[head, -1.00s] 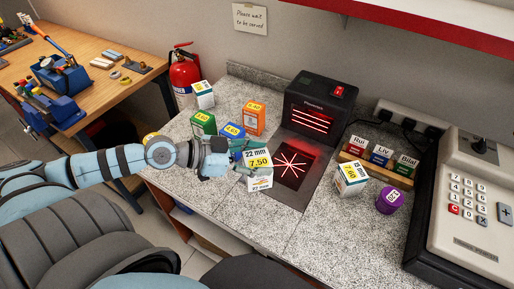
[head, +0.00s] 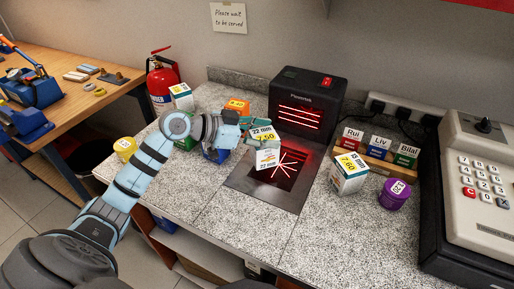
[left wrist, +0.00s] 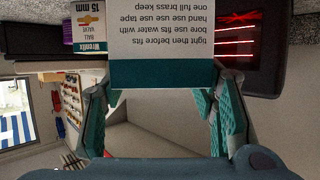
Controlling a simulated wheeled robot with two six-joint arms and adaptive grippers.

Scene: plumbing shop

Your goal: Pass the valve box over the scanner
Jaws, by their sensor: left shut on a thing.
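My left gripper (head: 240,130) is shut on a white and teal box (head: 267,158) marked 22 mm and 7.50. The box is tilted and appears held above the scanner's plate, covering the upper left of its red-lit window (head: 287,170). The scanner (head: 307,105) is a black upright unit with red lines behind the plate. In the left wrist view the box's printed side (left wrist: 160,45) shows upside down between the teal fingers (left wrist: 163,115), and the scanner's red lines (left wrist: 235,40) are to its right. My right gripper is not in view.
Right of the plate stand a 7.60 box (head: 349,172), a purple tub (head: 394,194), a rack of name boxes (head: 378,150) and a till (head: 480,190). Several boxes, one orange (head: 236,106), are behind my left arm. The front counter (head: 335,235) is clear.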

